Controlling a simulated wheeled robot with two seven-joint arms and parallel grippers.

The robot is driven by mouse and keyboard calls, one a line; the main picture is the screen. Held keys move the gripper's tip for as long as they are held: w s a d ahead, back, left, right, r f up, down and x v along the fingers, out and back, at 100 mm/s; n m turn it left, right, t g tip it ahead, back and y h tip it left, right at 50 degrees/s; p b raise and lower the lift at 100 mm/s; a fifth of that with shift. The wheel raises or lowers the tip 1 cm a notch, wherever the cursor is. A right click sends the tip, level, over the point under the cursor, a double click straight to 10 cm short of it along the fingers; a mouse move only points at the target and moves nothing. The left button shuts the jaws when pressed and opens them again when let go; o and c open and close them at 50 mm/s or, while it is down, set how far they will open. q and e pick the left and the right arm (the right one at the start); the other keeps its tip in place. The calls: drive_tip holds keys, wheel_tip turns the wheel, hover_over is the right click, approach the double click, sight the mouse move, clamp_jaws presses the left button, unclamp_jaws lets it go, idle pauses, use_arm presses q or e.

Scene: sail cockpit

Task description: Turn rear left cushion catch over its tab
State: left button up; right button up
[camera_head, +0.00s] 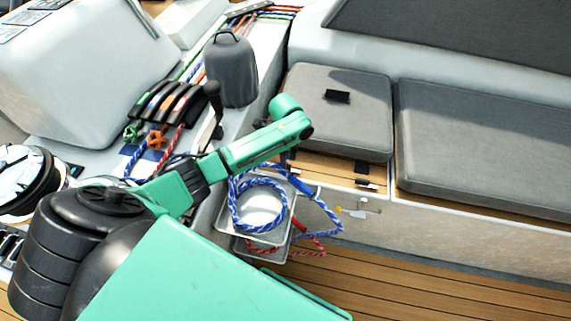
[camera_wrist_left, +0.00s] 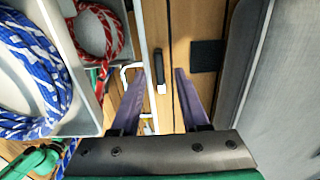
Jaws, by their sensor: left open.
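The smaller grey seat cushion (camera_head: 345,125) lies on a wooden locker top. At its front edge is a black tab (camera_head: 362,168) with a black, white-tipped catch (camera_head: 367,184) just in front; a second pair beside my left wrist is partly hidden. In the left wrist view, a black catch with a white tip (camera_wrist_left: 158,74) lies on the wood, apart from a square black tab (camera_wrist_left: 205,55) by the cushion. My left gripper (camera_wrist_left: 157,72) is open, its purple fingers either side of that catch, with no contact visible. Its fingers are hidden in the head view.
Metal trays (camera_head: 268,237) with blue rope (camera_head: 240,205) and red rope (camera_wrist_left: 85,25) stand close beside the gripper. A metal latch (camera_head: 358,209) sticks out from the locker front. A long grey cushion (camera_head: 480,140) lies to the right.

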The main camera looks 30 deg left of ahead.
sight(289, 169)
use_arm(q)
wheel_tip(289, 169, down, 2)
drive_tip(key=shift+f, duration=0.25)
clamp_jaws()
